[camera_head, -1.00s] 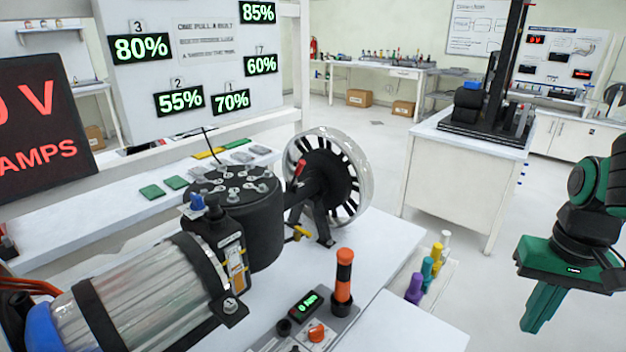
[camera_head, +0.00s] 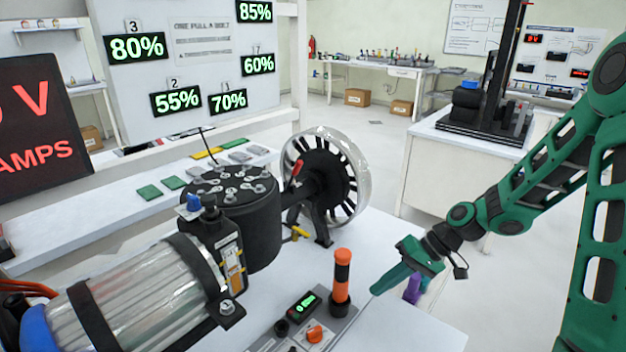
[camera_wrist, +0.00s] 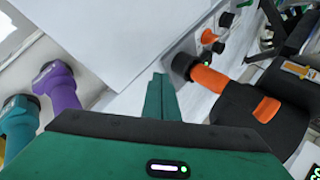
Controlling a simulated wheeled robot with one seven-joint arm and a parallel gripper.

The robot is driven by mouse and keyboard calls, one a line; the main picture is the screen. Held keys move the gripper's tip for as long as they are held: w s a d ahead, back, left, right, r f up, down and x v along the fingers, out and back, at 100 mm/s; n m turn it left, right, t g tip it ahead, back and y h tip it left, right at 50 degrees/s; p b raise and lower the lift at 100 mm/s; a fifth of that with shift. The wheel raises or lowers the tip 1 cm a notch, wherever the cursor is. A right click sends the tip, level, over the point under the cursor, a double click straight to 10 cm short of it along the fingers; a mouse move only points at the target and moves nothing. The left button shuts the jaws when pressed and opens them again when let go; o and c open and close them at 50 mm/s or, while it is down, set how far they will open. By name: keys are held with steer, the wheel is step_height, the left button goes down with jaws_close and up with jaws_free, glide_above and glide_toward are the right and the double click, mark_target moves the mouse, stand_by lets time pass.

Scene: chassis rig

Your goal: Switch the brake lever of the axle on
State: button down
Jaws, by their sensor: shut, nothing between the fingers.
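The axle (camera_head: 322,180) is a black shaft with a clear-rimmed spoked wheel, mounted beside a black cylinder on the white bench. A small red-tipped lever (camera_head: 297,167) stands on it, and a yellow lever (camera_head: 300,232) sits lower by its stand. I cannot tell which is the brake lever. An upright orange-and-black handle (camera_head: 341,280) stands on the control panel; it also shows large in the wrist view (camera_wrist: 208,78). My green gripper (camera_head: 376,289) is shut and empty, just right of that handle and apart from it. Its fingers also show in the wrist view (camera_wrist: 160,82).
The control panel (camera_head: 330,318) has a green display and an orange knob. A purple peg (camera_head: 413,288) is partly hidden behind my gripper; a teal peg (camera_wrist: 18,120) shows in the wrist view. A clear-cased motor (camera_head: 150,300) fills the front left. Bare bench lies right of the panel.

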steer(key=w+a+y, duration=0.1)
steer(key=a, duration=0.1)
steer(key=w+a+y, duration=0.1)
steer(key=a+y, duration=0.1)
steer(key=w+a+r+t+y, duration=0.1)
steer(key=a, duration=0.1)
steer(key=shift+w+a, duration=0.15)
steer(key=shift+w, duration=0.1)
steer(key=w+r+m+t+y, duration=0.6)
steer(key=w+r+t, duration=0.3)
steer(key=r+t, duration=0.2)
step_height(320, 180, up, 2)
steer(key=shift+d+r+m+y, duration=0.1)
steer(key=shift+d+m+y, duration=0.2)
steer(key=shift+y, duration=0.5)
steer(key=shift+a, duration=0.15)
glide_toward(294, 176)
steer(key=w+a+r, duration=0.2)
steer(key=a+r, duration=0.1)
steer(key=r, duration=0.2)
steer(key=shift+w, duration=0.3)
steer(key=shift+a, duration=0.15)
